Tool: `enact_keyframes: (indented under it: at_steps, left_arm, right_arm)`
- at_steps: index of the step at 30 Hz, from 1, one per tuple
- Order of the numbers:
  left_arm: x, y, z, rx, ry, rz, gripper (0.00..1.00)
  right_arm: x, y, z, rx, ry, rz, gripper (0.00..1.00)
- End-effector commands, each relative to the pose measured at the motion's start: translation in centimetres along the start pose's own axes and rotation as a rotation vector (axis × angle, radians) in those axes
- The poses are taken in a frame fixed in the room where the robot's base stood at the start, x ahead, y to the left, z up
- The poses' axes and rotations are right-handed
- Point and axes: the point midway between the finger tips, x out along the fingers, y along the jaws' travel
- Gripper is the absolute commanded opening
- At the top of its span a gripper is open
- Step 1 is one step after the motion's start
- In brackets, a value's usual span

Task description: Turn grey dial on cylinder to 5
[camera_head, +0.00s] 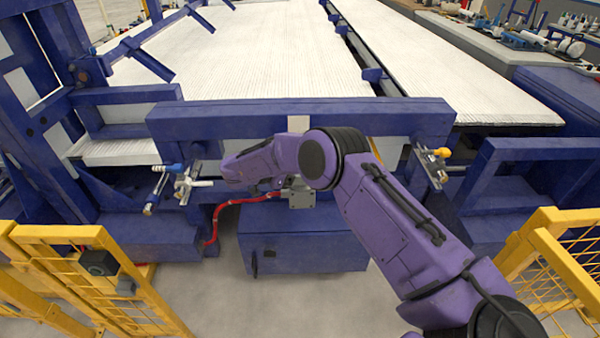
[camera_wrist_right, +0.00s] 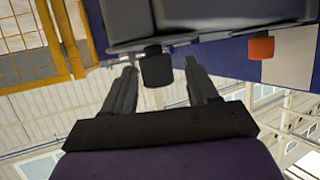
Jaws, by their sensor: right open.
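In the right wrist view, a dark grey knob (camera_wrist_right: 157,72), which looks like the dial, sticks out from a dark grey rounded body (camera_wrist_right: 205,15), perhaps the cylinder. My right gripper (camera_wrist_right: 160,66) is open, its two fingertips on either side of the knob with gaps visible. No number or mark on the dial is readable. In the head view my purple right arm reaches in from the lower right and bends left at the blue frame. Its fingers and the dial cannot be made out there. My left gripper is in neither view.
An orange-red knob (camera_wrist_right: 261,48) is right of the dial. In the head view, silver fittings (camera_head: 182,185) are on the blue frame (camera_head: 220,118) at left, and a yellow-knobbed fitting (camera_head: 440,154) at right. A red hose (camera_head: 228,205) hangs below. Yellow fences (camera_head: 70,235) stand at both sides.

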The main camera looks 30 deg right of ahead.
Motion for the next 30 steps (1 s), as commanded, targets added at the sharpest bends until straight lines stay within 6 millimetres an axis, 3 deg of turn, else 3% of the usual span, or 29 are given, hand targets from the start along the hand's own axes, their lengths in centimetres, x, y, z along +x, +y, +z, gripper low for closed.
enact_keyframes:
  at_steps: [9, 14, 30]
  left_arm:
    - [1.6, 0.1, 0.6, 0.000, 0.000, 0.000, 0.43]
    - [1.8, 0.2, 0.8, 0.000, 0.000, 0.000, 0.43]
    - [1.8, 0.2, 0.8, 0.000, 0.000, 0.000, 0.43]
  right_arm:
    - [-7.0, -0.2, 0.3, 0.002, 0.001, -0.005, 0.58]
    - [-9.6, -0.2, 0.2, 0.001, 0.001, -0.004, 0.58]
    - [-10.2, -0.2, 0.1, -0.001, 0.000, -0.001, 0.58]
